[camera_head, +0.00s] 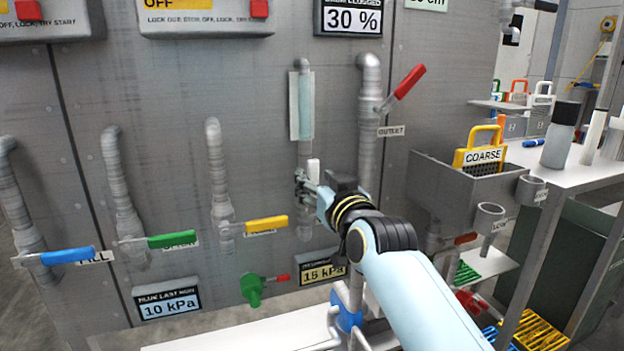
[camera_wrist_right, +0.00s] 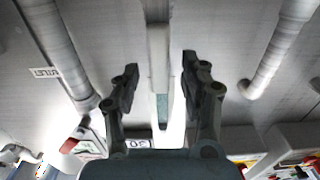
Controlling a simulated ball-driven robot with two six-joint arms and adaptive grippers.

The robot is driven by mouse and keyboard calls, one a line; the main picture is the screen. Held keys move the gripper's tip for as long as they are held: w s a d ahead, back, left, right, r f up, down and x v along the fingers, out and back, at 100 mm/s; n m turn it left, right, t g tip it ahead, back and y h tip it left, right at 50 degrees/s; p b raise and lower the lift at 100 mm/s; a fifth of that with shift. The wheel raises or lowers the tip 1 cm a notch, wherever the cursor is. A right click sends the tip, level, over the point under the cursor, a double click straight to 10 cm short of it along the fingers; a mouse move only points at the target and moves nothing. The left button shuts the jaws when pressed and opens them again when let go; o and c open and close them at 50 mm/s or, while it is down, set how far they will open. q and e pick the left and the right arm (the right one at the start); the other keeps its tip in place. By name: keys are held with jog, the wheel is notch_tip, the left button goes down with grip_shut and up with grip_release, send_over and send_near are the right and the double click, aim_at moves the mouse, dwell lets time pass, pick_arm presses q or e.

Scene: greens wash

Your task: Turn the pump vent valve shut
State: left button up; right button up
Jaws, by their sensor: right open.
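A short white valve handle (camera_head: 313,171) stands upright on the grey pipe below the sight glass (camera_head: 305,105). No vent label is readable on it. My right gripper (camera_head: 306,185) is at this pipe, right by the white handle, its fingers partly hidden by the wrist. In the right wrist view my right gripper (camera_wrist_right: 160,75) is open, its two fingers apart on either side of a pale white bar (camera_wrist_right: 158,50), with a visible gap on each side. The teal sight glass (camera_wrist_right: 162,108) shows beyond the bar. My left gripper is not in view.
Blue (camera_head: 68,256), green (camera_head: 172,240) and yellow (camera_head: 267,225) lever handles stick out at left. A red outlet lever (camera_head: 409,82) is above right. A small green valve (camera_head: 252,288) is below. A metal trough (camera_head: 450,190) with a yellow coarse basket (camera_head: 475,160) stands right of my arm.

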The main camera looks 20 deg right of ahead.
jog(key=shift+w, duration=1.25)
grip_shut()
